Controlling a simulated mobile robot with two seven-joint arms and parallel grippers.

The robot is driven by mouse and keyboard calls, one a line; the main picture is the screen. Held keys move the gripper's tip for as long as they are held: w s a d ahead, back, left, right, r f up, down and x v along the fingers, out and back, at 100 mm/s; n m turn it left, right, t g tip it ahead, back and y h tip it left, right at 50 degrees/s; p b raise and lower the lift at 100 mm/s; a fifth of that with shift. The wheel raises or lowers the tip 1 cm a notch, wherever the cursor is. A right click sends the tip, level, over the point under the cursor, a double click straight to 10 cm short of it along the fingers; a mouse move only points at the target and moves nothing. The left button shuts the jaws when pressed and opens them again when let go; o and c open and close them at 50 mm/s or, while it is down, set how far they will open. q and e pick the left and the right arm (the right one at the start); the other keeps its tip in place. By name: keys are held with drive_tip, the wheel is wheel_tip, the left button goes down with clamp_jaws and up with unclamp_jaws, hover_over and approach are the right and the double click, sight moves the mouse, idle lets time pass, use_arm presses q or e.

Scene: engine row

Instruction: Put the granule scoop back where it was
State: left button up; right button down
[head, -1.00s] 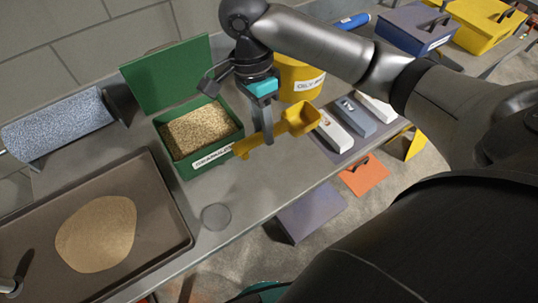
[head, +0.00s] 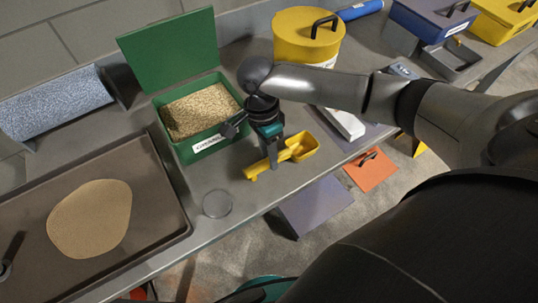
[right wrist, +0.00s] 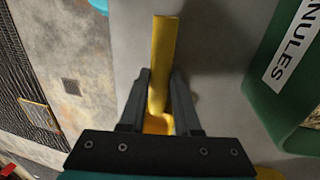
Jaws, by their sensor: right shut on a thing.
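The yellow granule scoop (head: 300,148) is in my right gripper (head: 272,164), in front of the green bin. The gripper points down and is shut on the scoop's handle. The bowl is to the right and the handle end to the left. The scoop is low over the grey bench; I cannot tell whether it touches. In the right wrist view the yellow handle (right wrist: 164,50) runs between the two dark fingers (right wrist: 160,100). The green bin (head: 208,146) has its lid up and holds tan granules (head: 200,110). My left gripper is not in view.
A tray (head: 165,185) with a flat tan pile (head: 90,218) is at left. A clear round disc (head: 217,203) lies near the bench's front edge. A yellow lidded bin (head: 300,50) stands behind right, and a white block (head: 345,123) lies right of the scoop. Bare bench surrounds the scoop.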

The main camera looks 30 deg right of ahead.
drive_tip(key=c, duration=0.6)
unclamp_jaws()
drive_tip(key=r+p, duration=0.1)
drive_tip(key=r, duration=0.3)
drive_tip(key=w+r+p, duration=0.1)
drive_tip(key=r, duration=0.3)
drive_tip(key=w+r+p, duration=0.1)
drive_tip(key=r, duration=0.3)
drive_tip(key=shift+w+a, duration=0.1)
drive_tip(key=shift+w, duration=0.05)
